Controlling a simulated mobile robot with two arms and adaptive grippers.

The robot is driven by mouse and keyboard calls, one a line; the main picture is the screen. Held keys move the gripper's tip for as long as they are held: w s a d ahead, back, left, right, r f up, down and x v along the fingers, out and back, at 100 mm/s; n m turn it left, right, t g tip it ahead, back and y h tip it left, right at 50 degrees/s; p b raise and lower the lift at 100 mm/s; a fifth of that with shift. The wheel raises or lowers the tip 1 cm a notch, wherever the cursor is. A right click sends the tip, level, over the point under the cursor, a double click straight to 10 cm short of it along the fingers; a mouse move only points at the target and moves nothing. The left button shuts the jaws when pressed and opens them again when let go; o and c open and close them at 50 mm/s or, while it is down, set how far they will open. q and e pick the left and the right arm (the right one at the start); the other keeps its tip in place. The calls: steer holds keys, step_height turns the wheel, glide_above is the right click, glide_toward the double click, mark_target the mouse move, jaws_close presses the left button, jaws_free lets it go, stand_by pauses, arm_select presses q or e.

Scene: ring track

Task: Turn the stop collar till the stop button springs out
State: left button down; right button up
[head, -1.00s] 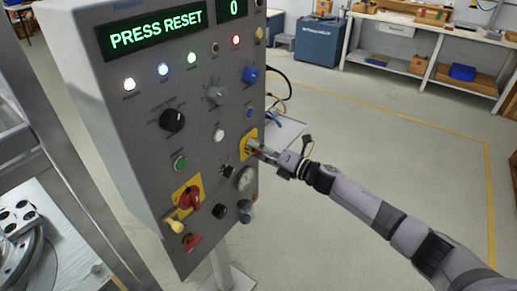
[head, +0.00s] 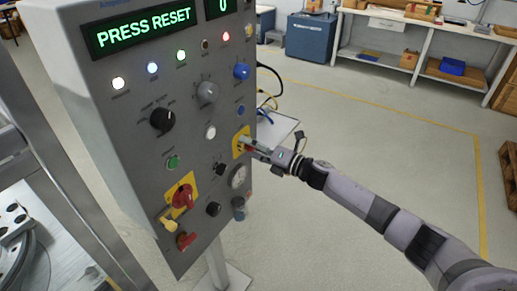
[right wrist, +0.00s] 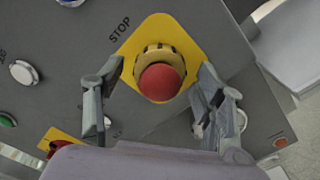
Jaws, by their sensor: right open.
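The stop button (right wrist: 160,82) is a red round cap on a yellow plate marked STOP in the right wrist view. The yellowish stop collar (right wrist: 147,56) shows around and behind it. Whether the button is pressed in or out I cannot tell. My right gripper (right wrist: 155,95) is open, with one finger on each side of the button and collar; gaps show between the fingers and the collar. In the head view my right gripper (head: 257,148) reaches the yellow plate (head: 240,141) on the panel's right side and hides most of the button. My left gripper is not in view.
The grey control panel (head: 140,85) reads PRESS RESET and carries several knobs and lamps. A workbench (head: 400,40) stands far behind.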

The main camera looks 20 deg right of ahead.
steer(key=v, duration=1.2)
steer(key=shift+w+f, duration=0.1)
steer(key=s+d+f+m+h, duration=0.2)
steer(key=d+f+m+h, duration=0.3)
steer(key=f, duration=0.6)
steer(key=s+d+f+m+h, duration=0.1)
steer(key=d+f+m+h, duration=0.1)
steer(key=f+m, duration=0.75)
steer(key=s+f+m+g+h, duration=0.2)
steer(key=s+f, duration=0.3)
steer(key=f, duration=0.4)
steer(key=s+f+m+g+h, duration=0.1)
steer(key=s+f+m+g, duration=0.15)
steer(key=s+f, duration=0.45)
steer(key=s+a+f+m+g+h, duration=0.1)
steer(key=s+f+m+g, duration=0.15)
steer(key=s+f, duration=0.45)
steer(key=s+a+f+m+g, duration=0.1)
steer(key=s+a+f+m, duration=0.15)
steer(key=s+f, duration=0.4)
steer(key=s+a+f+m+g, duration=0.2)
steer(key=s+a+f, duration=0.1)
steer(key=s, duration=0.8)
steer(key=s+a+f+m+g, duration=0.3)
steer(key=s+a+f, duration=0.1)
steer(key=s, duration=0.7)
steer(key=shift+s+a+m, duration=0.2)
steer(key=shift+s+m, duration=0.1)
steer(key=shift+s, duration=0.1)
